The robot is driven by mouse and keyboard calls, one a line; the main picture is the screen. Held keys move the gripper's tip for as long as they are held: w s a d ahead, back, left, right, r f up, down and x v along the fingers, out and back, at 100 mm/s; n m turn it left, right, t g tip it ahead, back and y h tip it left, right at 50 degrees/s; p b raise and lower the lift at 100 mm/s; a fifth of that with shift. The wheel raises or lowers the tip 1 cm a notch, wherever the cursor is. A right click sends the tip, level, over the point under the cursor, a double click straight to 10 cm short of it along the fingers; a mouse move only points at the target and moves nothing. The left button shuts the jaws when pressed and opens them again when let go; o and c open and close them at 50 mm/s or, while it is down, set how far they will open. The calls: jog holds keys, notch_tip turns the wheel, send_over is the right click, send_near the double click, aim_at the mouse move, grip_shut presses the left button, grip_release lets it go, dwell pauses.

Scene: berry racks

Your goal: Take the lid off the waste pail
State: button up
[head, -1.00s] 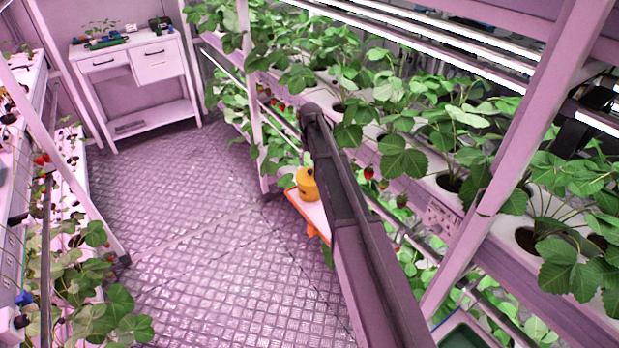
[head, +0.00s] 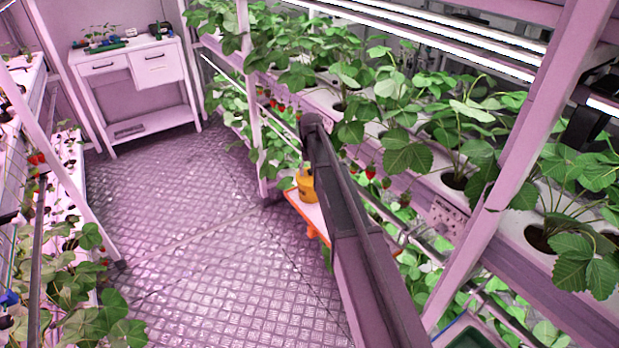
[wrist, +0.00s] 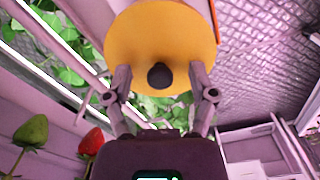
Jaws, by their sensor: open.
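The yellow waste pail (head: 306,188) stands on a small orange-edged shelf at the right-hand rack, left of my arm. My gripper (wrist: 160,73) is open over the lid, one finger on each side of the knob, with clear gaps to both. The lid hides the pail body in the wrist view. In the head view my arm hides most of my gripper, and the pail's top is too small to read clearly.
The orange-edged shelf (head: 311,218) juts from the rack. Strawberry plants and a rack post (head: 252,100) are close by. In the wrist view a red strawberry (wrist: 91,141) hangs at lower left. The metal floor (head: 205,230) is clear. A white cabinet table (head: 135,80) stands at the back.

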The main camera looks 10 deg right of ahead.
dwell(0.3)
grip_shut()
jog(key=shift+r, duration=0.2)
notch_tip(320, 180, up, 4)
jog(key=p, duration=0.4)
jog(key=shift+f, duration=0.2)
jog(key=s+d+r+p, duration=0.1)
jog(key=s+d, duration=0.1)
jog(key=s, duration=1.4)
jog(key=shift+w, duration=0.1)
